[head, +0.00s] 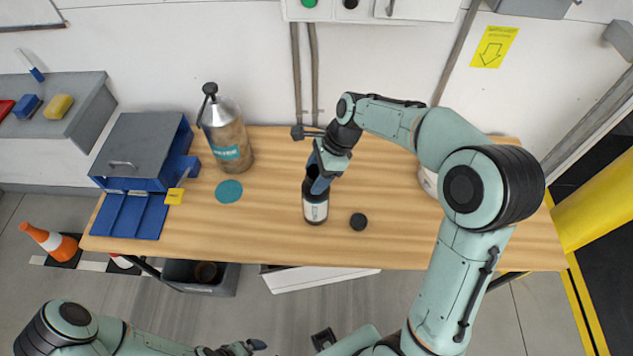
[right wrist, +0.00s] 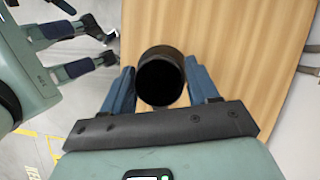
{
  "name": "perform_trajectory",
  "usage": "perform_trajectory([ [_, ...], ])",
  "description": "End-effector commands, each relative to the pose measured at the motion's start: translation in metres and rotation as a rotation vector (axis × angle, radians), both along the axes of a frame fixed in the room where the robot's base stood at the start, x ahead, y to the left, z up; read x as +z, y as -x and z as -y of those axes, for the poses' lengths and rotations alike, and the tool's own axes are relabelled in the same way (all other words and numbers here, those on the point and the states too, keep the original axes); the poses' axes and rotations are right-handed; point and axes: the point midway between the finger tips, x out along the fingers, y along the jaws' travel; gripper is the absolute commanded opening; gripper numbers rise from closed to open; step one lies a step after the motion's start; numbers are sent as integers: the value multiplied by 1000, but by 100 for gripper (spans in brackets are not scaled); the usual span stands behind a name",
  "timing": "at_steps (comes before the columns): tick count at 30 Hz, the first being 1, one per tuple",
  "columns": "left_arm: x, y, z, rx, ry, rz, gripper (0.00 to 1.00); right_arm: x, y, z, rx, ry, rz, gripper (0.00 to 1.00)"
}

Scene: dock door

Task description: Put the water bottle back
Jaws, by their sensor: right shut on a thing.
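A dark bottle with a white label (head: 316,211) is at the middle of the wooden table, upright. My right gripper (head: 320,183) is shut on its upper part from above. In the right wrist view, the blue fingers (right wrist: 160,88) sit on either side of the bottle's round dark top (right wrist: 162,82), which looks open. Whether its base touches the table is hard to tell. A black round cap (head: 358,221) lies just right of it. A teal round mat (head: 229,191) lies bare to its left. My left gripper (head: 240,348) is low at the bottom edge, partly cut off.
A large metal-topped bottle with a teal label (head: 231,152) stands behind the mat. A blue-grey box (head: 140,150) with a yellow tag (head: 175,196) is at the table's left end. A white round thing (head: 427,181) is partly behind my right arm. The table (head: 270,245) is clear in front.

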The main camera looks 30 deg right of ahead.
Motion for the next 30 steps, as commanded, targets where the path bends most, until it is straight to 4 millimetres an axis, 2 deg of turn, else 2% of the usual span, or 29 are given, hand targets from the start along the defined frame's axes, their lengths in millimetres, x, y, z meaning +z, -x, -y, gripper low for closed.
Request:
perform_trajectory([
  [1,-4,2,0,0,0,-2,100,-13,2,0,0,-1,-7,0],
  [6,-7,5,0,0,0,-6,100,-33,1,0,0,0,-2,0],
  [19,-8,5,0,0,0,-6,100,-38,0,0,0,0,-1,0],
  [20,-8,5,0,0,0,-6,100,-38,1,0,0,0,-2,66],
  [21,-8,5,0,0,0,-6,100,-38,1,0,1,0,-2,79],
  [22,-8,5,0,0,0,-6,100,-38,1,0,1,0,-2,85],
  [30,-7,5,0,0,0,-6,100,-37,0,0,0,1,-1,85],
])
